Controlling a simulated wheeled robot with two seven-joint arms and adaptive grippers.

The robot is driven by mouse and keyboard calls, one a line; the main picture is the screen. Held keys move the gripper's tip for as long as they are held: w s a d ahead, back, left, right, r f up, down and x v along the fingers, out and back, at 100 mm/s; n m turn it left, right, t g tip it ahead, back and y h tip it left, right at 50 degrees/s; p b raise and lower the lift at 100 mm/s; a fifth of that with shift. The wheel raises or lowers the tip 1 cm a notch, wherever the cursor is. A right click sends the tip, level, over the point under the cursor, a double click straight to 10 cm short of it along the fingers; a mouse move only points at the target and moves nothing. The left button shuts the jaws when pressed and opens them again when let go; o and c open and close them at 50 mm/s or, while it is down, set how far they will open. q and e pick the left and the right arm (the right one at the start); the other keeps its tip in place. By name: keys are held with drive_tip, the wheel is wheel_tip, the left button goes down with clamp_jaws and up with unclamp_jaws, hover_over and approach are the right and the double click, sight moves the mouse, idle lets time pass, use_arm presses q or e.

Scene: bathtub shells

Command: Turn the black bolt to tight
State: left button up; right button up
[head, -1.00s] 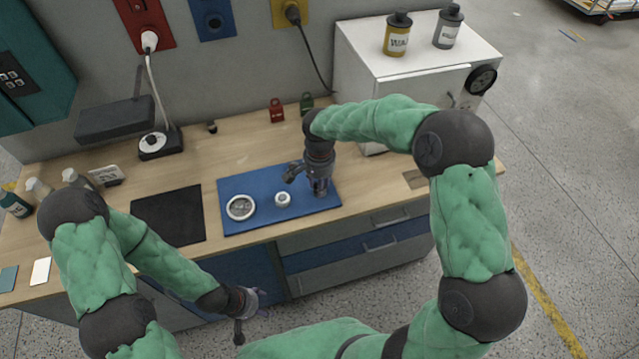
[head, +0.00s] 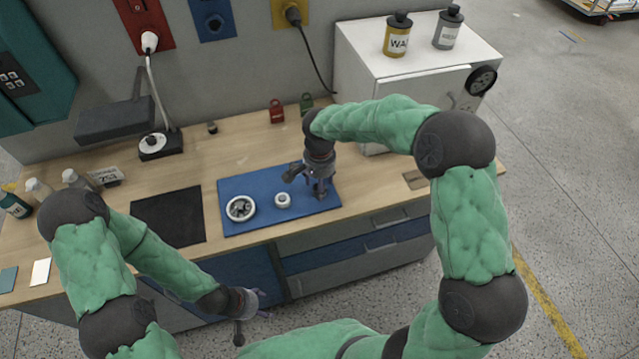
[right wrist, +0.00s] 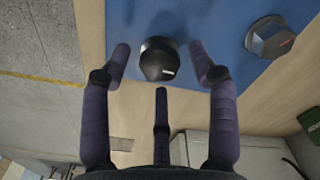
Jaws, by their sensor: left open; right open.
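A black, faceted bolt head (right wrist: 159,60) with a small light mark stands on the blue mat (head: 238,187), near the mat's edge in the right wrist view. My right gripper (right wrist: 160,48) is open, with one finger on each side of the bolt head and visible gaps between. A third finger shows below it. In the head view my right gripper (head: 319,187) is low over the mat's right end and hides the bolt. My left gripper (head: 258,303) is open and empty in front of the bench, away from the mat.
A second dark faceted piece (right wrist: 270,38) with a red mark stands on the mat close by. A round dial-like piece (head: 240,208) and a small white ring piece (head: 283,200) lie left of my right gripper. A white cabinet (head: 415,70) stands at the bench's right end.

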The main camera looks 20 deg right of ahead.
wheel_tip(320, 180, up, 12)
idle(0.5)
drive_tip(key=shift+f, duration=0.15)
